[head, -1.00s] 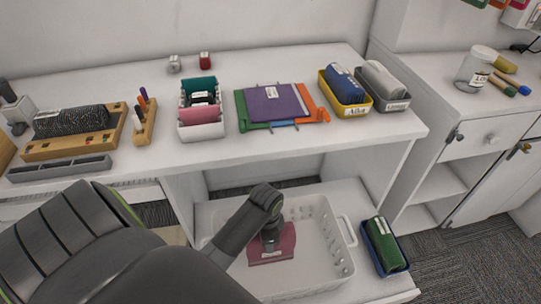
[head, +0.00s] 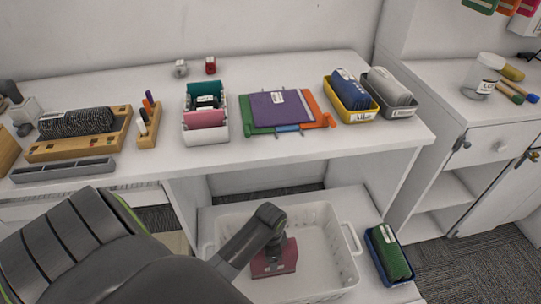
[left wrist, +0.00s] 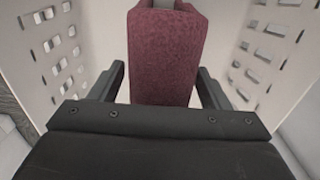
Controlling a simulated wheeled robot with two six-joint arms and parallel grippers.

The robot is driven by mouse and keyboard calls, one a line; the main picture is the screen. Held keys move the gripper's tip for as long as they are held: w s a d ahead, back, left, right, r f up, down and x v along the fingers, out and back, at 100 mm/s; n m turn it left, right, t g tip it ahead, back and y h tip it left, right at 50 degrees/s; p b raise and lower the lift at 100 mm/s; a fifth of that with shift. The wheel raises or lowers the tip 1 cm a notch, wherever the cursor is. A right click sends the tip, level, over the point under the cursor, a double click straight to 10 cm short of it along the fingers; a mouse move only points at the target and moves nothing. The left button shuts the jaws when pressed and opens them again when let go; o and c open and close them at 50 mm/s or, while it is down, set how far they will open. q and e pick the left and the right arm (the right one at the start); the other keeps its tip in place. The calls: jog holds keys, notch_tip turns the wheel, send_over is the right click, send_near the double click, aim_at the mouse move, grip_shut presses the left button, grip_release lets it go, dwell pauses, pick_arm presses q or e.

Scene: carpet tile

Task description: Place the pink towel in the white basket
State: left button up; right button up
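The towel is dark pink, near maroon, with a pale label. In the head view the towel (head: 273,261) is inside the white basket (head: 348,268), low over its floor; I cannot tell whether it touches the floor. My left gripper (head: 273,247) reaches down into the basket at the towel's top. In the left wrist view the towel (left wrist: 165,55) stands between the two fingers of the left gripper (left wrist: 162,72), which lie close along its sides. The basket's slotted walls (left wrist: 60,45) show on both sides. My right gripper is not in view.
The basket stands on a low white shelf under the white table (head: 300,146). A blue bin (head: 383,264) with a green roll is just right of it. On the table are a white bin (head: 205,132) with a lighter pink item, folders (head: 282,108) and a yellow bin (head: 360,116).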

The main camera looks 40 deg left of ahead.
pick_arm(q)
notch_tip(320, 180, up, 12)
jog(key=shift+r+p, duration=0.15)
jog(key=shift+p, duration=1)
